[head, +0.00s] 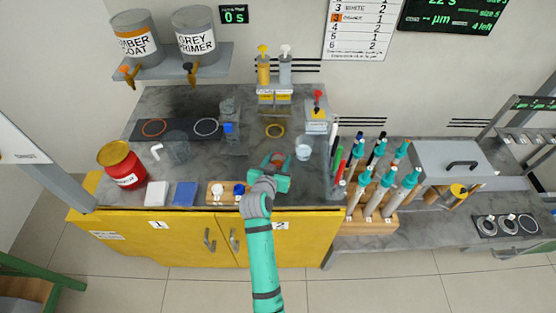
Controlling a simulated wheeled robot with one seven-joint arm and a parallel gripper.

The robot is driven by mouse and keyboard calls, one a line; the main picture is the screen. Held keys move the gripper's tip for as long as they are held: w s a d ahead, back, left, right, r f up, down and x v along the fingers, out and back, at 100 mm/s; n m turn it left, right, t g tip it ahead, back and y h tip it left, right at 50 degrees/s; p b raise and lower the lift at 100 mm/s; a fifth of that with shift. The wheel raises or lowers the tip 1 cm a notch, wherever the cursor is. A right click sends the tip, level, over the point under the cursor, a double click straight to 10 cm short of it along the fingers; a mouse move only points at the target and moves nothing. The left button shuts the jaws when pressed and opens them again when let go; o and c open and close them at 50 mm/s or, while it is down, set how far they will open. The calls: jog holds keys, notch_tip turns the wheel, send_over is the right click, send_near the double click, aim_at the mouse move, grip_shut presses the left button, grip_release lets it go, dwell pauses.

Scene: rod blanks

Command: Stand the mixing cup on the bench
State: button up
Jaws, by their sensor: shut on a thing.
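My gripper (276,164), at the end of my teal arm, is over the bench (262,150), right of its middle. It is shut on a small cup with orange-brown inside, which I take to be the mixing cup (279,157). The jaws and wrist hide most of the cup. I cannot tell whether its base touches the bench top.
A wooden block with small jars (226,192) is at the front left. Pump bottles (264,70) stand behind. Upright rods (385,190) crowd the right.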

jog(key=shift+f, duration=0.1)
jog(key=o, duration=1.1)
jog(key=v, duration=1.2)
jog(key=shift+r, duration=0.25)
